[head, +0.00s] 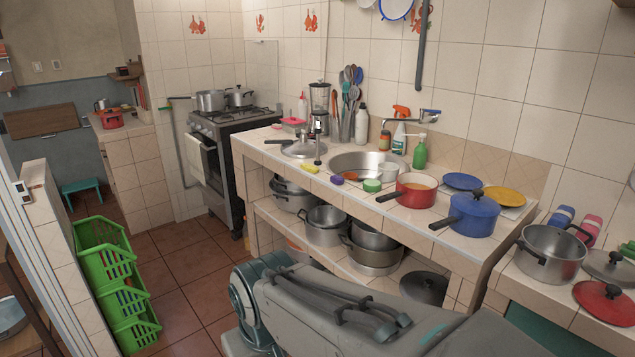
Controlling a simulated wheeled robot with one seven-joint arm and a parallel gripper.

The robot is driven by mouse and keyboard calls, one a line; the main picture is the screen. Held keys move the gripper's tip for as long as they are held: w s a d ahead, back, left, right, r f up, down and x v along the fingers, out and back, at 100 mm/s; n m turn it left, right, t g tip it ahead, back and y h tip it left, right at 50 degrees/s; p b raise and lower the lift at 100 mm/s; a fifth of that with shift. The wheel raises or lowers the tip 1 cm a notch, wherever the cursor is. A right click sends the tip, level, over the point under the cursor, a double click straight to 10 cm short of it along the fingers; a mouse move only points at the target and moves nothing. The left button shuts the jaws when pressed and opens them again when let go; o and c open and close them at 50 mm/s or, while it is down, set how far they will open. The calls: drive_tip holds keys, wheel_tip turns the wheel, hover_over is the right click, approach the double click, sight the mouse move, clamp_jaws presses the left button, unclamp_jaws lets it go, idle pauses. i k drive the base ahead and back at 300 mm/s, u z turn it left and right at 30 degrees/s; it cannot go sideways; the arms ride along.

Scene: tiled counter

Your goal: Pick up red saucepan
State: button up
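The red saucepan (417,192) stands upright and open on the tiled counter, right of the sink. Its dark handle points left, over the counter's front edge. A blue lidded pot (472,215) with its own handle stands close to its right and front. My grey arm crosses the bottom of the head view, in front of the counter and below the saucepan. My gripper's fingers cannot be made out in this view.
A sink (352,163), a green tub (372,186), a green bottle (420,152) and a blue plate (462,181) are near the saucepan. A steel pot (549,253) and a red lid (605,302) lie at right. Green crates (108,262) stand on the floor.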

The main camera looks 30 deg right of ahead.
sight(404, 196)
drive_tip(key=z, duration=0.25)
drive_tip(key=i, duration=0.95)
drive_tip(key=z, duration=1.05)
drive_tip(key=i, duration=0.45)
drive_tip(key=z, duration=0.35)
